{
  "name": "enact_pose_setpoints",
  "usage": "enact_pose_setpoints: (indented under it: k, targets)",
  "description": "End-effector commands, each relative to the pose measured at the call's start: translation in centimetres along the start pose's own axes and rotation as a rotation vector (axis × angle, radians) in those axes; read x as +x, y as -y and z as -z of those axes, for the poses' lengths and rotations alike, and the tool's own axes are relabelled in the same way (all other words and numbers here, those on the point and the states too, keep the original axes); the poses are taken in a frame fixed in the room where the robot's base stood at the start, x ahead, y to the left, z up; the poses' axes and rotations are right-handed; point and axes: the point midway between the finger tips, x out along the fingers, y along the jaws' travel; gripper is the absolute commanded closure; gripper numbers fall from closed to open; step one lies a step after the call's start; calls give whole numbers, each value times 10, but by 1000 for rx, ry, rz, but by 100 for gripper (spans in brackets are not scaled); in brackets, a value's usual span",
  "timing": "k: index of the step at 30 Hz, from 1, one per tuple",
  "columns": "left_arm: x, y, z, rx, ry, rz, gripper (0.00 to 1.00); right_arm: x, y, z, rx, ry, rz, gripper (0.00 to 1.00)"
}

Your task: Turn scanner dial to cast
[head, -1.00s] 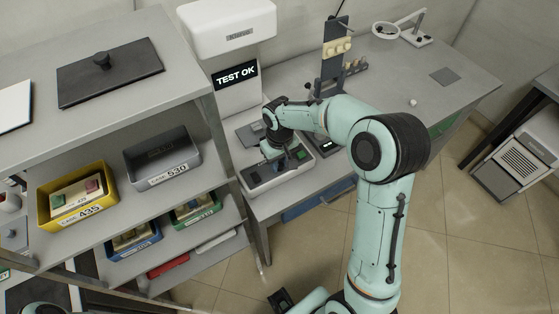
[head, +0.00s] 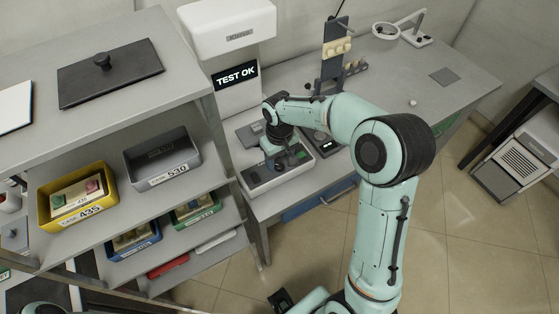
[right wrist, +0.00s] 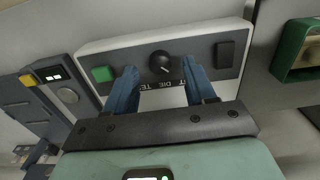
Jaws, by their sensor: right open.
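The scanner (head: 236,92) is a white machine with a screen reading TEST OK. Its grey control panel (right wrist: 207,52) has a round black dial (right wrist: 162,62) with a white pointer mark, a green button (right wrist: 103,74) and a black rectangular part (right wrist: 225,54). In the right wrist view the lettering by the dial is upside down; "DIE" is readable, the words beside it are partly hidden by my fingers. My right gripper (right wrist: 161,80) is open and empty, its blue fingers appearing either side of the dial. I cannot tell whether they touch it. My left gripper is not in view.
A shelf unit (head: 120,195) at left holds a yellow bin (head: 45,212), a grey bin (head: 132,172) and other bins. The workbench (head: 455,95) continues right, with a magnifier lamp (head: 387,31) and a small rack (head: 333,62). A green-edged box (right wrist: 290,50) is right of the panel.

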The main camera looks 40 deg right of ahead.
Motion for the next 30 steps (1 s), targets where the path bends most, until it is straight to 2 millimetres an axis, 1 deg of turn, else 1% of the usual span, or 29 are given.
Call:
enact_pose_setpoints:
  k: [1,9,12,15,18,21,30]
  targets:
    - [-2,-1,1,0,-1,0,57,-12,0,1,0,-8,0,45]
    - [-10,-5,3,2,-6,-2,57,-74,0,1,-2,-8,0,45]
    - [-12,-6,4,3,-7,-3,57,-93,0,1,-2,-6,1,45]
    - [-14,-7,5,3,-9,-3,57,-106,0,1,-1,-6,0,45]
    - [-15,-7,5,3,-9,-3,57,-113,0,0,-2,-3,0,45]
    - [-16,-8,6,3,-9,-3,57,-116,0,0,-2,-3,0,45]
    - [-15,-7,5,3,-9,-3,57,-116,0,0,-2,-2,0,45]
